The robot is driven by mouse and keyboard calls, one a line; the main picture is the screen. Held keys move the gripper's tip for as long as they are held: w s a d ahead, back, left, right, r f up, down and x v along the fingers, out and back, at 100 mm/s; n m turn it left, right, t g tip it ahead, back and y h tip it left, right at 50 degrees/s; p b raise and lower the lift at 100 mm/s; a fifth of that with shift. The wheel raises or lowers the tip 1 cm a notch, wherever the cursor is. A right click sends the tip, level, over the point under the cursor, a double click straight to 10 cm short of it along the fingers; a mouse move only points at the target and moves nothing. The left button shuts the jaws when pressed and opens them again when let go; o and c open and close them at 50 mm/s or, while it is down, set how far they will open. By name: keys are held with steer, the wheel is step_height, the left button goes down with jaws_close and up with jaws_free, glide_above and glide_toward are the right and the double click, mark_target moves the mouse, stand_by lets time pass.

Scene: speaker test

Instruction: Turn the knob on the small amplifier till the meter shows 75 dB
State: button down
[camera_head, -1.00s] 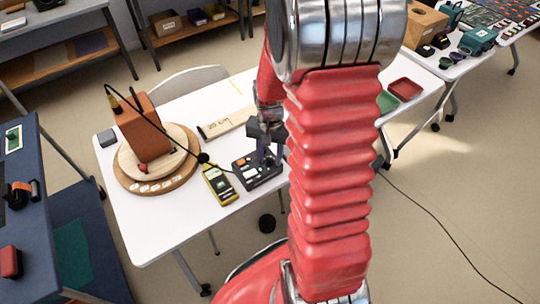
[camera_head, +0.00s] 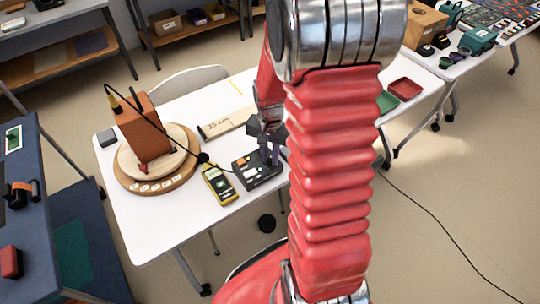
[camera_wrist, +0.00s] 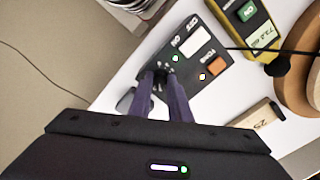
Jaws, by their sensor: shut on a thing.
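The small black amplifier (camera_head: 250,176) lies on the white table. My gripper (camera_wrist: 164,84) is shut on the amplifier's knob, which is mostly hidden between the purple-grey fingers. Pale dial marks show around it. In the head view my gripper (camera_head: 270,156) stands over the amplifier's right part. The yellow meter (camera_head: 219,185) lies left of the amplifier. In the wrist view its display (camera_wrist: 264,37) seems to start with 7; the other digits are doubtful.
A brown speaker box (camera_head: 143,128) stands on a round wooden turntable (camera_head: 128,182) at the left. A black cable runs past the meter to the amplifier. A wooden bar (camera_head: 225,122) lies behind. The table's front left is clear.

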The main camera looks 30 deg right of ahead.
mark_target(270, 159)
steer(key=shift+m, duration=0.8)
steer(key=c, duration=1.6)
jaws_free()
steer(key=shift+c, duration=0.2)
steer(key=shift+r, duration=0.1)
step_height(270, 159, up, 14)
steer(key=shift+f, duration=0.25)
